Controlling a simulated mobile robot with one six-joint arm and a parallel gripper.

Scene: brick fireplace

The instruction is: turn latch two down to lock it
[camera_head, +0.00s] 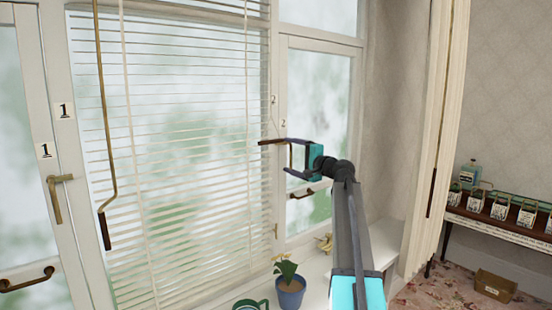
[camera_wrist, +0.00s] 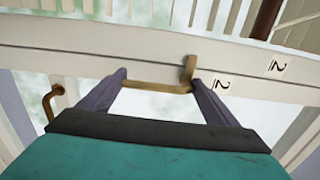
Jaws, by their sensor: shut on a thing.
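Latch two is a brass lever (camera_wrist: 160,87) on the white window frame. It shows in the wrist view between the two fingers of my gripper (camera_wrist: 158,84). One finger is at its free end and the other is by its pivot. In the head view the latch (camera_head: 291,156) hangs nearly straight down from its pivot, inside my gripper (camera_head: 287,156). My gripper is shut on it. The two "2" labels (camera_wrist: 222,84) are beside the pivot end in the wrist view; in the head view they sit above the latch (camera_head: 283,123).
Latch one (camera_head: 57,195) hangs down on the left frame. A blind (camera_head: 180,130) and a crank rod (camera_head: 105,170) are left of my gripper. A dark-handled pull (camera_head: 302,193) is just below. A potted plant (camera_head: 290,286) stands on the sill.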

